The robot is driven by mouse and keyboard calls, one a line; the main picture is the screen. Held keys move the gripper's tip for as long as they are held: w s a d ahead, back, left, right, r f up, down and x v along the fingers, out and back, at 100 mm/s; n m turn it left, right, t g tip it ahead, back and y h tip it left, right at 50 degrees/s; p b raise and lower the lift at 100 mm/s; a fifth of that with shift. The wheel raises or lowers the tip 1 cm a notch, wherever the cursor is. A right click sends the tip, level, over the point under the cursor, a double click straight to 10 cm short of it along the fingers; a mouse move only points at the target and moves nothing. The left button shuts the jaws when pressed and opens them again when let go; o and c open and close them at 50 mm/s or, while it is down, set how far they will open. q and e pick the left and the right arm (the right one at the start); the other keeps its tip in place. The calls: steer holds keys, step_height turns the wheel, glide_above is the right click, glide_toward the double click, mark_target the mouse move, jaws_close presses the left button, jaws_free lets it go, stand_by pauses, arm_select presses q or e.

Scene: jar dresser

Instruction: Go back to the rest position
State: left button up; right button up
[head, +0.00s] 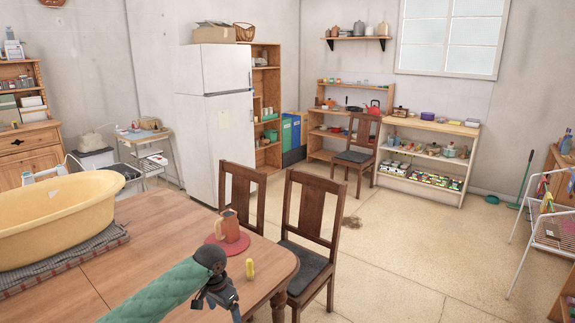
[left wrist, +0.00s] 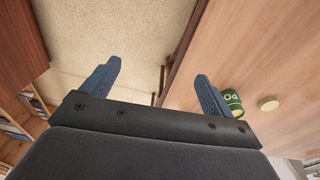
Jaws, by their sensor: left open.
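My left arm comes into the head view from the bottom, over the near part of the wooden table (head: 165,222). My right gripper is in neither view.
On the table are a yellow basin (head: 60,215), an orange mug (head: 228,226) on a red mat, and a small yellow object (head: 250,268). Two chairs (head: 312,225) stand at its far side. The left wrist view shows a green container (left wrist: 232,102). Open floor (head: 420,260) lies right.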

arm_select(q)
steer(key=s+d+f+n+t+h, duration=0.1)
steer(key=s+d+f, duration=0.15)
steer(key=f, duration=0.95)
steer(key=s+d+f+n+h, duration=0.1)
steer(key=s+f, duration=0.2)
steer(key=f, duration=0.9)
steer(key=s+a+f+n+t+b, duration=0.1)
steer(key=s+f, duration=0.5)
steer(key=f, duration=0.3)
steer(key=s+a+f+n, duration=0.1)
steer(key=s+f, duration=0.4)
steer(key=f, duration=0.3)
steer(key=s+a+f+y, duration=0.1)
steer(key=s+f, duration=0.8)
steer(key=s, duration=0.5)
steer(key=s+a+f+y, duration=0.1)
steer(key=s+f, duration=0.8)
steer(key=s, duration=0.6)
steer(key=shift+a+f+n+g, duration=0.2)
steer(key=shift+f+n+g, duration=0.1)
steer(key=shift+n, duration=0.1)
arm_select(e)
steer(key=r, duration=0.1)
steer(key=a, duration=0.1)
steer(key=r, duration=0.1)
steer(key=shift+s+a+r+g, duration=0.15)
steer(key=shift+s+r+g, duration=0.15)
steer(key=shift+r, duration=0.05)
